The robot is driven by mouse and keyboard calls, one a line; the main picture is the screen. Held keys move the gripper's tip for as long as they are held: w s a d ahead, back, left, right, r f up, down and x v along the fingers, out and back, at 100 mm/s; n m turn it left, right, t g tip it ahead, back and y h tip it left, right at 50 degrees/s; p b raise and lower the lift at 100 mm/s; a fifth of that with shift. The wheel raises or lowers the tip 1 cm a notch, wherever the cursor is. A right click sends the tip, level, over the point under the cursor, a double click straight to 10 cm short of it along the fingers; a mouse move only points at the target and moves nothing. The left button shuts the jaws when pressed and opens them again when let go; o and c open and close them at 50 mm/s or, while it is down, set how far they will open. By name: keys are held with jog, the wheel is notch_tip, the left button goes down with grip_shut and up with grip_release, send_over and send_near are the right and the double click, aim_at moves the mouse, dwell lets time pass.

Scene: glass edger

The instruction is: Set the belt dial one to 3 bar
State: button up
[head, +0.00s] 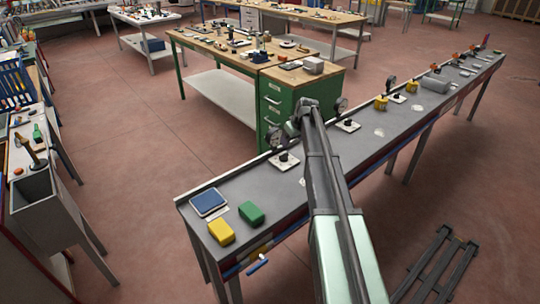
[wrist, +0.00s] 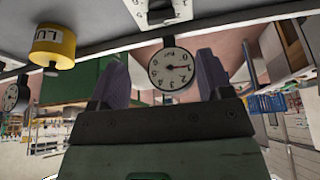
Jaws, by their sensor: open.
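Several round gauges with black knobs on white plates stand along a long grey bench. The nearest gauge (head: 275,137) has its knob (head: 284,158) just in front. A second gauge (head: 340,104) and knob (head: 347,124) stand farther along. No label shows which is belt dial one. My gripper (head: 305,108) is over the bench near these two gauges. In the upside-down wrist view, my open gripper (wrist: 163,75) has a white-faced gauge (wrist: 171,69) showing between its fingers, apparently beyond them. Its needle points right in the picture; I cannot read the value surely. A white knob plate (wrist: 160,12) shows above it.
A yellow block (head: 221,232), a green block (head: 251,213) and a blue tablet (head: 208,203) lie at the bench's near end. A green drawer cabinet (head: 285,105) stands behind the bench.

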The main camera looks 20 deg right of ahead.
aim_at(284, 154)
jog(key=b+x, duration=1)
jog(key=x, duration=0.1)
jog(key=shift+a, duration=0.1)
jog(key=shift+r, duration=0.1)
jog(key=c, duration=0.9)
jog(key=shift+m, duration=0.4)
jog(key=m+h, duration=0.1)
jog(key=m, duration=0.2)
jog(key=shift+a+m+h, duration=0.15)
jog(key=shift+m+h, duration=0.15)
jog(key=m, duration=0.2)
jog(key=m+h, duration=0.1)
jog(key=m, duration=0.1)
jog(key=shift+a+m+g+h, duration=0.15)
jog(key=shift+m+g+h, duration=0.15)
